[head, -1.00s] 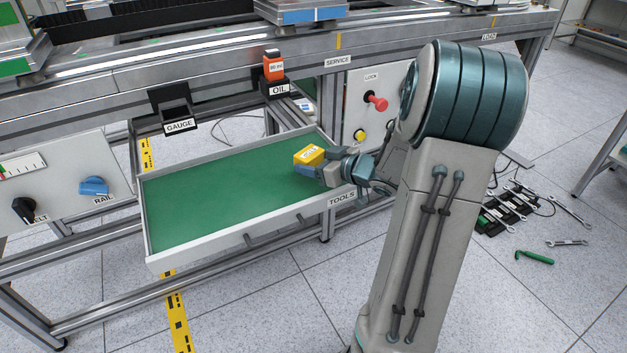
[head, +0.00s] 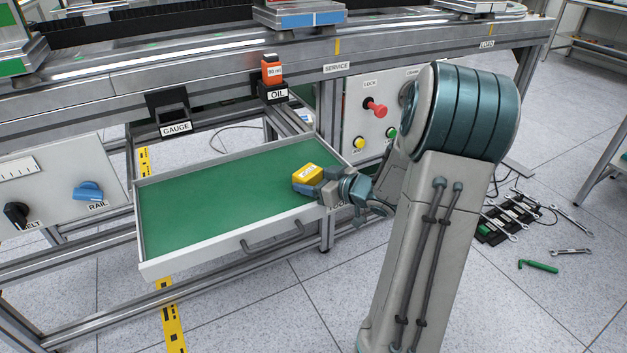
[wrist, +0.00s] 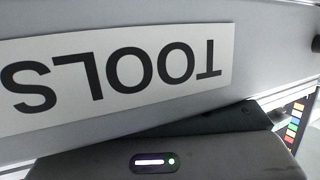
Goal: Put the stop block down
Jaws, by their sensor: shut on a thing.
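The stop block is the yellow block (head: 307,173) at the right end of the open green-lined drawer (head: 215,205). My gripper (head: 307,188) is shut on it, reaching in over the drawer's right front rim. The gripper and wrist hide part of the block's lower side, so I cannot tell whether it touches the drawer floor. In the wrist view, the drawer front with its TOOLS label (wrist: 115,77) fills the upper part. The dark gripper body (wrist: 170,150) shows below it, and the block is not visible there.
The drawer floor left of the block is empty. A panel with a red LOCK knob (head: 377,110) is at the back right. The drawer handle (head: 272,240) sticks out in front.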

